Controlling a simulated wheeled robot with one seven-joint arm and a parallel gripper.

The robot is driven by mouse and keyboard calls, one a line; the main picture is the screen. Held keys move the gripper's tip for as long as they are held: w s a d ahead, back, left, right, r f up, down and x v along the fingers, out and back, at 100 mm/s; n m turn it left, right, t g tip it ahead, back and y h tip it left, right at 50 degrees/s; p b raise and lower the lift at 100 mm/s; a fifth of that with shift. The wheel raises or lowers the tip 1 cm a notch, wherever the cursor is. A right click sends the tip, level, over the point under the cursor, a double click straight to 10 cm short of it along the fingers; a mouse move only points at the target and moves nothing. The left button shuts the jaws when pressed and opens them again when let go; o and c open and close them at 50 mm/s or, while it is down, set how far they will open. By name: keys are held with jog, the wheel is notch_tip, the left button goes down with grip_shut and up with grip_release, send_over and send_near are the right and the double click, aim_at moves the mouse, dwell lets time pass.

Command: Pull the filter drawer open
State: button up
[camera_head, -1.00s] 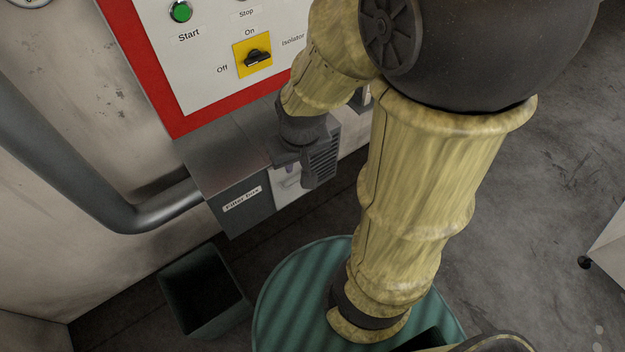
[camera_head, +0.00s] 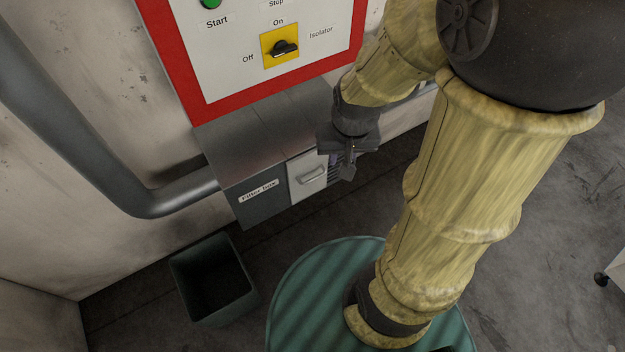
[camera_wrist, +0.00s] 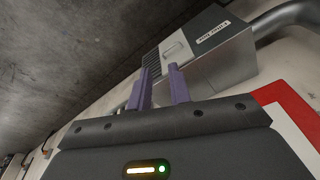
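The filter box (camera_head: 250,180) is a grey metal housing under the control panel, labelled on its front. The pale filter drawer (camera_head: 306,184) sits in its front, right of the label, and looks flush with the box. It has a bar handle (camera_head: 312,175). In the wrist view the drawer (camera_wrist: 182,40) and handle (camera_wrist: 173,49) lie beyond my fingertips, slightly right of them. My gripper (camera_head: 346,170) is to the right of the handle in the head view. Its two purple fingers (camera_wrist: 159,70) are apart with nothing between them, not touching the handle.
A red-framed control panel (camera_head: 270,40) with a yellow isolator switch is above the box. A grey pipe (camera_head: 150,200) runs into the box's left side. An open dark bin (camera_head: 212,280) and a round green lid-like surface (camera_head: 310,290) stand below. Vent slots lie beside the drawer.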

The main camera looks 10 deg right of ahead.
aim_at(312, 179)
jog(key=w+d+f+m+g+y+b, duration=0.1)
jog(key=w+d+f+m+y+b, duration=0.2)
jog(key=f+m, duration=0.5)
jog(key=w+f+m+g+y+b, duration=0.1)
jog(key=f+m+g+y+b, duration=0.1)
jog(key=f+m+b, duration=0.6)
jog(key=w+d+f+m+g+y+b, duration=0.1)
jog(key=w+d+f+m+y+b, duration=0.15)
jog(key=f+m, duration=0.55)
jog(key=w+d+f+m+t+y+b, duration=0.3)
jog(key=d+f+m+t+b, duration=0.1)
jog(key=f+m, duration=0.3)
jog(key=w+d+f+m+t+y+b, duration=0.3)
jog(key=d+f+m+t+y+b, duration=0.1)
jog(key=f+m, duration=0.4)
jog(key=m+t, duration=0.1)
jog(key=m, duration=0.1)
jog(key=shift+w+d+f+m, duration=0.25)
jog(key=shift+m, duration=0.05)
jog(key=shift+a, duration=0.1)
jog(key=b+x, duration=0.1)
jog(key=x, duration=1.6)
jog(key=shift+a, duration=0.15)
jog(key=shift+c, duration=0.4)
grip_shut()
